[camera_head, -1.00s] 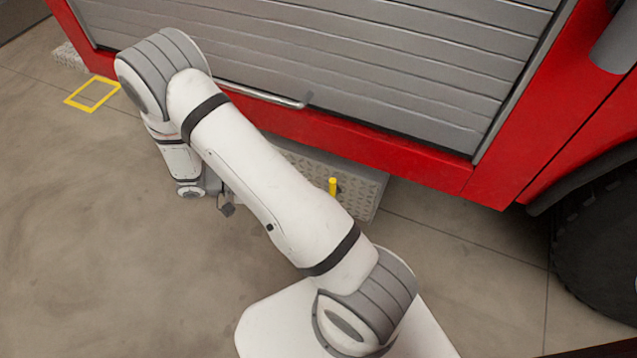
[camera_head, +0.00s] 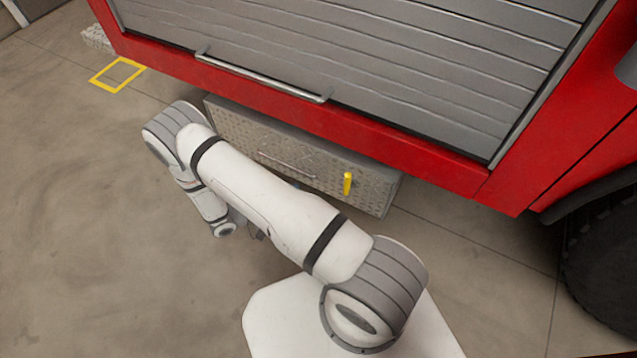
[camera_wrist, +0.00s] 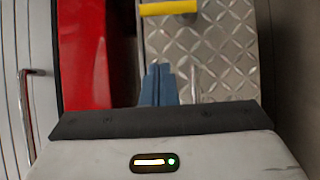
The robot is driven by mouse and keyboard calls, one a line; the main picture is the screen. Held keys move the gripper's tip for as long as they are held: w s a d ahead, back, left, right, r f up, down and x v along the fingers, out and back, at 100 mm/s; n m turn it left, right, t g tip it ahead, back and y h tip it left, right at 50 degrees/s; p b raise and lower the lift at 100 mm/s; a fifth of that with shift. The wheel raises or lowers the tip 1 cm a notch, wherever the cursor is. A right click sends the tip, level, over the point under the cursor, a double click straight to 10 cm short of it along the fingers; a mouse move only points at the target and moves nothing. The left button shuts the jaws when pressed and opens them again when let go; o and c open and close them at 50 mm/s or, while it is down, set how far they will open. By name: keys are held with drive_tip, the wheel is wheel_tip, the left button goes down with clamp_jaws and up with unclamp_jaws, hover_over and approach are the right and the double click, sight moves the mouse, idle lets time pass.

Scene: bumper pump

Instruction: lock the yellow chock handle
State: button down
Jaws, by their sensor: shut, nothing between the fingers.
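The yellow chock handle (camera_head: 347,183) is on the right part of the front of a diamond-plate metal box low under the red truck. In the head view it looks roughly upright. In the head view my gripper is mostly hidden behind my arm, to the left of the handle.
The diamond-plate box (camera_head: 235,128) has a thin metal bar (camera_head: 287,165) on its front, left of the handle. Above are the red truck body (camera_head: 430,166) and a grey shutter with a rail (camera_head: 262,78). A black tyre (camera_head: 600,250) stands at right.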

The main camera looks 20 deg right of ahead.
drive_tip(key=b, duration=0.3)
approach(347, 184)
drive_tip(key=w+d, duration=0.4)
drive_tip(key=w, duration=0.2)
drive_tip(key=shift+s+d, duration=0.6)
drive_tip(key=shift+s, duration=0.15)
drive_tip(key=shift+s+d, duration=0.6)
drive_tip(key=shift+s, duration=0.15)
